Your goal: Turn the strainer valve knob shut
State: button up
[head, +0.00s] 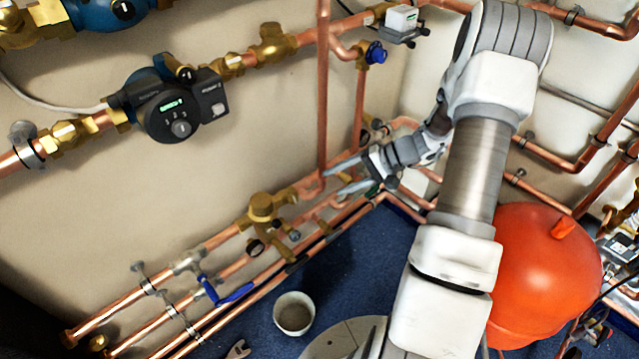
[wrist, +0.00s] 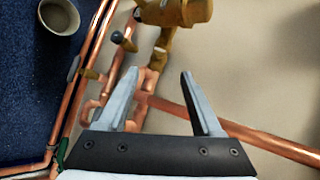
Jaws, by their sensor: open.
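A brass valve body (head: 262,207), which looks like the strainer valve, sits on the copper pipes low on the left wall. A small dark round knob (head: 255,247) sticks out below it, and a small grey knob (head: 295,235) is at its lower right. The brass body (wrist: 178,10) also shows at the top of the wrist view, with a dark knob (wrist: 117,37) on a short stem. Which knob is the strainer's I cannot tell. My gripper (head: 333,181) is open and empty, right of the brass valve and apart from it. Its spread fingers (wrist: 160,73) point toward the valve.
Copper pipes (wrist: 255,140) run close to my fingers. A blue lever handle (head: 235,293) is lower left. A grey bucket (head: 294,313) stands on the blue floor. A red tank (head: 545,270) is right of my arm. A pump (head: 172,108) hangs on the wall above.

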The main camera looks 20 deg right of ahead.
jog(key=shift+v, duration=1.4)
